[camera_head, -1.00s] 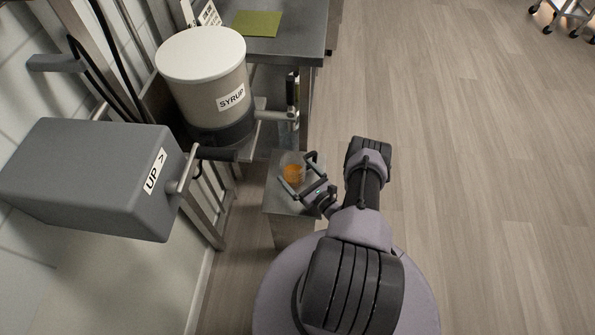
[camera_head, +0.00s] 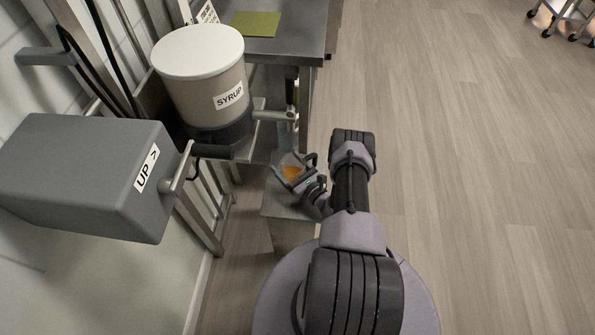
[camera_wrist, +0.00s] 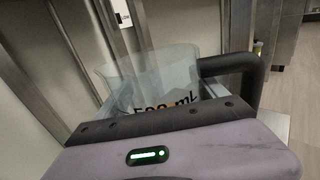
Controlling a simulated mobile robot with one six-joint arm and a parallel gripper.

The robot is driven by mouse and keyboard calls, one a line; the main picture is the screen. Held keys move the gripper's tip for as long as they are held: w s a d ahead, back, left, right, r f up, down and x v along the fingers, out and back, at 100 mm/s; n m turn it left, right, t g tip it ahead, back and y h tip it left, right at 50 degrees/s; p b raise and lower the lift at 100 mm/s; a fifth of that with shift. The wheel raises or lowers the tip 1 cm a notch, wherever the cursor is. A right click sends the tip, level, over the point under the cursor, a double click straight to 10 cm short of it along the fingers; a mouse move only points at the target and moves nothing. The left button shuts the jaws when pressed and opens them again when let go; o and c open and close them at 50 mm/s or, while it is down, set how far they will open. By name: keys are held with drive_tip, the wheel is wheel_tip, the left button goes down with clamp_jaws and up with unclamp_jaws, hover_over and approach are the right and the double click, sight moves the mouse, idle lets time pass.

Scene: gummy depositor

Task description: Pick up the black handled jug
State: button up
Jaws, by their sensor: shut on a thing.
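A clear jug (camera_wrist: 160,72) with a black handle (camera_wrist: 232,68) and dark "500 mL" lettering fills the middle of the wrist view. In the head view the jug (camera_head: 291,173) holds orange liquid and is partly hidden by my gripper (camera_head: 294,176). My gripper is shut on the jug, with its fingers on either side of it. In the wrist view my gripper's own body covers the lower part of the jug. The jug is above or at the far end of a small grey stand (camera_head: 285,206); I cannot tell if its base touches.
A large syrup tank (camera_head: 205,80) with a white lid stands to the left, above the jug's level. A grey box marked "UP" (camera_head: 85,175) with a lever juts out at the left. A steel table (camera_head: 300,30) stands behind. The floor at right is open.

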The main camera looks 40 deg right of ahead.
sight(286, 156)
drive_tip(key=shift+r+p, duration=1.5)
drive_tip(key=shift+r, duration=0.55)
drive_tip(key=s+a+p, duration=0.2)
drive_tip(key=s+a, duration=0.1)
drive_tip(key=s, duration=0.4)
drive_tip(key=s+a+p, duration=0.3)
drive_tip(key=s, duration=0.5)
drive_tip(key=shift+r+p, duration=0.35)
drive_tip(key=shift+r, duration=0.1)
drive_tip(key=o, duration=1.3)
drive_tip(key=shift+w+a, duration=0.1)
drive_tip(key=c, duration=1.5)
